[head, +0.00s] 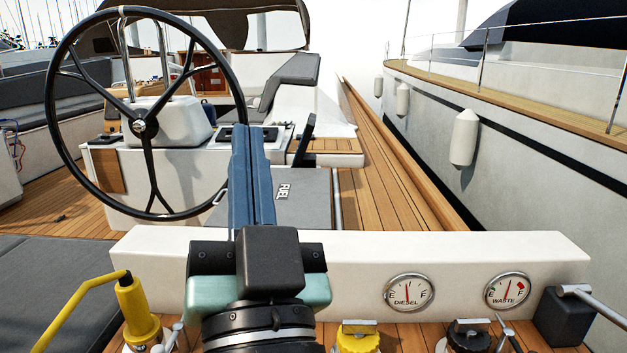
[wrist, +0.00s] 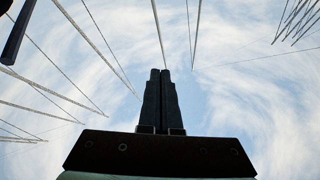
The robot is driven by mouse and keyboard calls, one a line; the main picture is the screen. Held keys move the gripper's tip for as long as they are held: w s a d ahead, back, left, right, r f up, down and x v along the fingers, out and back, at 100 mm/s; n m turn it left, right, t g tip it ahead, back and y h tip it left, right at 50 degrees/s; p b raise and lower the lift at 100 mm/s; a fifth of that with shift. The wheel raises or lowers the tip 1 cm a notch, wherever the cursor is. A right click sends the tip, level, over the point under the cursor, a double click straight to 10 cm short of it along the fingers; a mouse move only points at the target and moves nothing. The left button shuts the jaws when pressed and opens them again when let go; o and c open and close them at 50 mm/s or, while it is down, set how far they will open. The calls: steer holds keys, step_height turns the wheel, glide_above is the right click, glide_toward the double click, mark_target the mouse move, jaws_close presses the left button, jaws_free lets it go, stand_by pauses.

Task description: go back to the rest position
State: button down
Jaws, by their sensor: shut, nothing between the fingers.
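My gripper (head: 252,137) points up and away in front of the white gauge panel, in the middle of the head view. Its two blue fingers lie side by side, shut with nothing between them. In the wrist view the fingers (wrist: 160,73) show dark against the sky, pressed together and empty. In the head view the gripper covers part of the white panel (head: 350,250) and part of the grey surface behind it.
A black steering wheel (head: 52,110) stands at left of the gripper. The panel carries a diesel gauge (head: 409,292) and a waste gauge (head: 508,291). A yellow-handled pump (head: 135,308) is front left; yellow (head: 358,340) and black (head: 468,338) caps are front right. Another boat (head: 520,130) lies alongside at right.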

steer(key=s+d+r+n+t+h, duration=0.1)
steer(key=s+d+r+t+h, duration=0.35)
steer(key=r, duration=0.65)
step_height(320, 180, up, 24)
steer(key=g+p, duration=0.1)
steer(key=p, duration=2.3)
steer(key=shift+s+d, duration=0.25)
steer(key=shift+s, duration=0.15)
